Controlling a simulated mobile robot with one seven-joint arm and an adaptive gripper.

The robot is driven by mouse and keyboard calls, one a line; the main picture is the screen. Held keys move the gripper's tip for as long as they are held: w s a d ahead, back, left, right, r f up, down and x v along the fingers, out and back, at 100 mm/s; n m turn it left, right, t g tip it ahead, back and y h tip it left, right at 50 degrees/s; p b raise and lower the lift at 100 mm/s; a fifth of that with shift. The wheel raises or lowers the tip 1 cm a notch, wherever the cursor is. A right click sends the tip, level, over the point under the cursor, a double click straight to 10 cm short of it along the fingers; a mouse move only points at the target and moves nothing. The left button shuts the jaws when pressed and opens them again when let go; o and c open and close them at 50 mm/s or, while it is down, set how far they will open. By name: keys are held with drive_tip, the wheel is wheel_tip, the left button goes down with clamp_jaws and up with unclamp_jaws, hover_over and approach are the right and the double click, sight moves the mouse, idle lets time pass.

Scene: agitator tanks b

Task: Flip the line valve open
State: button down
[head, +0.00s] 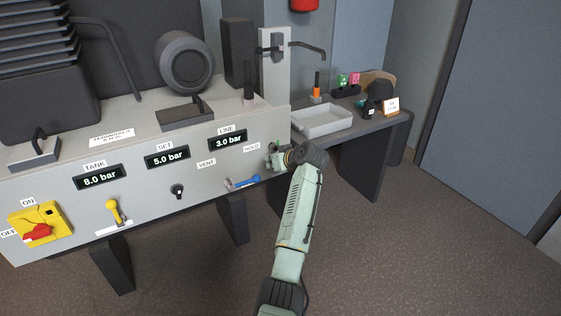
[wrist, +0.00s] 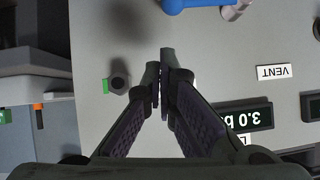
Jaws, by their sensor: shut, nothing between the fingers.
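The line valve has a blue lever handle (head: 246,182) on the front of the grey panel, below the LINE display (head: 228,139), which reads 3.0 bar. The handle lies nearly level, tilted slightly up to the right. In the wrist view, part of the blue handle (wrist: 198,4) shows at the top edge, cut off by the frame. My gripper (head: 270,158) is in front of the panel's right end, above and right of the handle. In the wrist view my gripper (wrist: 162,62) is shut and empty, its fingertips apart from the handle.
A dark round knob (wrist: 119,80) sits on the panel beside the fingers. A VENT label (head: 207,163) is left of my gripper. A yellow lever (head: 113,210) and a red-and-yellow switch (head: 39,225) are farther left. A side table with a white tray (head: 322,121) stands behind my arm.

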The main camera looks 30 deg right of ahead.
drive_tip(key=v, duration=0.5)
drive_tip(key=shift+d, duration=0.15)
